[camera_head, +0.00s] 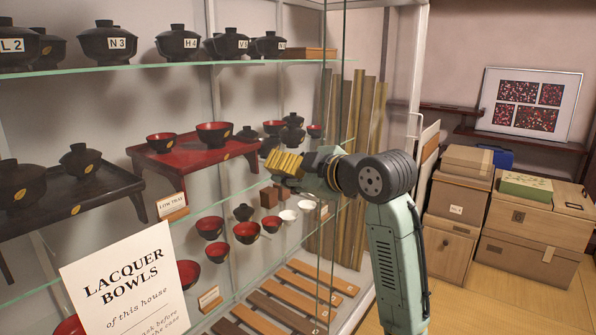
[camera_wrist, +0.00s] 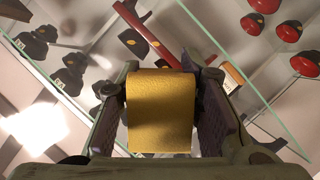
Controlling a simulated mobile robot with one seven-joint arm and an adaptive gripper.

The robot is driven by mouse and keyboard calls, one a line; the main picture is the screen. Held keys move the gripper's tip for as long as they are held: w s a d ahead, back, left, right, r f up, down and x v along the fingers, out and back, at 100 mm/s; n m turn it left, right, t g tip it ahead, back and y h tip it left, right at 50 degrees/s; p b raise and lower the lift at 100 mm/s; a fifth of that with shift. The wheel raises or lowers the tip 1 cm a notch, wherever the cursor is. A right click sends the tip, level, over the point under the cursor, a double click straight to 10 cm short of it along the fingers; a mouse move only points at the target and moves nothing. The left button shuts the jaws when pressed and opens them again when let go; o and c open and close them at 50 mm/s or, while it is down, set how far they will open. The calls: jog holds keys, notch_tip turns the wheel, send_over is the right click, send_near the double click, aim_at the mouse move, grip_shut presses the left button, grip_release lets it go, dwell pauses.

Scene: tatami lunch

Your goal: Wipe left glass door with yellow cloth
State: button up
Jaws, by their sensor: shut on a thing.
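My gripper (camera_head: 306,168) is shut on the yellow cloth (camera_head: 284,163), which shows as a folded, ribbed gold block. In the wrist view the cloth (camera_wrist: 160,112) sits between the two dark finger pads, its flat face towards the camera. The glass of the display case is clear, with thin greenish vertical edges (camera_head: 343,60) near my gripper. A white "Lacquer Bowls" sign (camera_head: 125,285) stands at the lower left. The cloth appears in front of the shelves; I cannot tell whether it touches the glass, nor exactly where the left door's pane ends.
Glass shelves (camera_head: 150,67) carry dark lidded bowls, a red low tray (camera_head: 190,153), a black tray (camera_head: 85,195) and red bowls (camera_head: 247,232). Boxes (camera_head: 535,225) stand at the right under a framed picture (camera_head: 525,103). Some wooden floor is bare at lower right.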

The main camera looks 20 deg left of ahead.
jog(key=shift+s+a+b, duration=0.15)
jog(key=shift+s+a, duration=0.25)
jog(key=shift+s, duration=0.75)
jog(key=shift+s+a+b, duration=0.15)
jog(key=shift+s+a, duration=0.3)
jog(key=shift+s, duration=0.65)
jog(key=shift+s+a+b, duration=0.15)
jog(key=shift+s+a, duration=0.25)
jog(key=shift+s, duration=0.75)
jog(key=s+d, duration=0.2)
jog(key=d, duration=0.3)
jog(key=shift+d, duration=0.4)
jog(key=d, duration=0.1)
jog(key=s+d, duration=0.1)
jog(key=shift+d, duration=0.4)
